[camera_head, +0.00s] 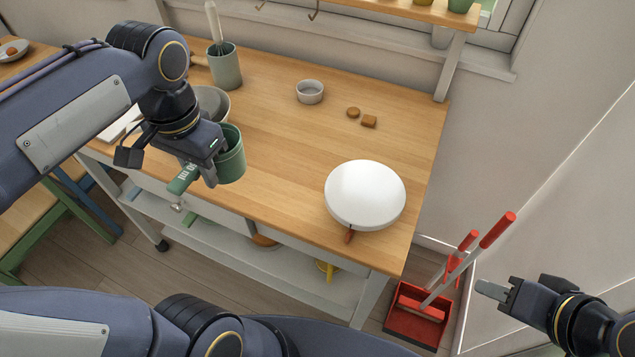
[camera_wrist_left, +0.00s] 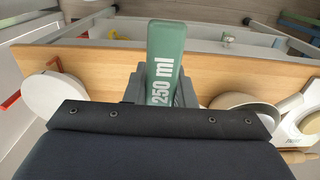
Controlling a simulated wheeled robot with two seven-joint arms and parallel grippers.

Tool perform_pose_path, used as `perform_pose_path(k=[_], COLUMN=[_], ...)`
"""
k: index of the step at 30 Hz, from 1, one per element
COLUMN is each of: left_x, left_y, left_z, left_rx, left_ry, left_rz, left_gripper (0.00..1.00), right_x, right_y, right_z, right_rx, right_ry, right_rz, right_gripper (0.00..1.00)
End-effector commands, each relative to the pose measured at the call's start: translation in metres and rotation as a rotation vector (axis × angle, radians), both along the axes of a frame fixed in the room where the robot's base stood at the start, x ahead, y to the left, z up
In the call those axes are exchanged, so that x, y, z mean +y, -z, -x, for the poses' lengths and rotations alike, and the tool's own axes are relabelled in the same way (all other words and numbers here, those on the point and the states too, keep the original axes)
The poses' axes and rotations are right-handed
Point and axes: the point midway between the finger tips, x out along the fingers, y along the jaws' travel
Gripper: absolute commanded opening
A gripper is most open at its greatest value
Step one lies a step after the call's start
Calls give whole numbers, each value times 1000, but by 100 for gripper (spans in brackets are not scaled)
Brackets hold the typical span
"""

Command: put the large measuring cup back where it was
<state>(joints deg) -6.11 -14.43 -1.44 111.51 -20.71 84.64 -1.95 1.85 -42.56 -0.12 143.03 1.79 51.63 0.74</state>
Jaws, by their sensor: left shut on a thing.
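The large measuring cup is green, with "250 ml" on its handle. Its bowl (camera_head: 232,158) is above the left front part of the wooden worktop (camera_head: 290,130); I cannot tell whether it touches the wood. My left gripper (camera_head: 203,172) is shut on the cup's handle, which points out past the front edge. In the left wrist view the handle (camera_wrist_left: 166,55) sits between the fingers (camera_wrist_left: 160,92), and the cup's bowl is hidden. My right gripper (camera_head: 492,290) is empty at the lower right, away from the worktop; its jaw gap does not show clearly.
A grey-green crock (camera_head: 225,68) with a whisk and a grey bowl (camera_head: 212,103) stand near the cup. A small white ramekin (camera_head: 310,92), two brown pieces (camera_head: 369,121) and a large white round object (camera_head: 365,193) are further right. The middle is clear. A red dustpan (camera_head: 415,318) is on the floor.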

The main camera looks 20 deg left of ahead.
Motion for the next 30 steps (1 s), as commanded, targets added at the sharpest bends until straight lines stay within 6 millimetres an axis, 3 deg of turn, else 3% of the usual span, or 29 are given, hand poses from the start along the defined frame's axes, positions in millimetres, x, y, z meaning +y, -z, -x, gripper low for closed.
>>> perform_pose_path(k=[5,16,18,24,30], left_x=[-1,-37,-41,-51,-56], left_y=[6,42,58,88,101], left_z=[1,-75,-86,-109,-119], left_rx=[1,7,8,3,2], left_ry=[-16,-12,-14,-16,-17], left_rz=[3,1,1,3,3], left_gripper=[0,0,0,0,0], right_x=[0,0,0,0,0], right_y=[2,-10,-9,-11,-12], right_z=[0,0,0,0,0], right_rx=[0,0,0,0,0], right_ry=[0,0,0,0,0], right_rz=[0,0,0,0,0], right_gripper=[36,36,36,36,36])
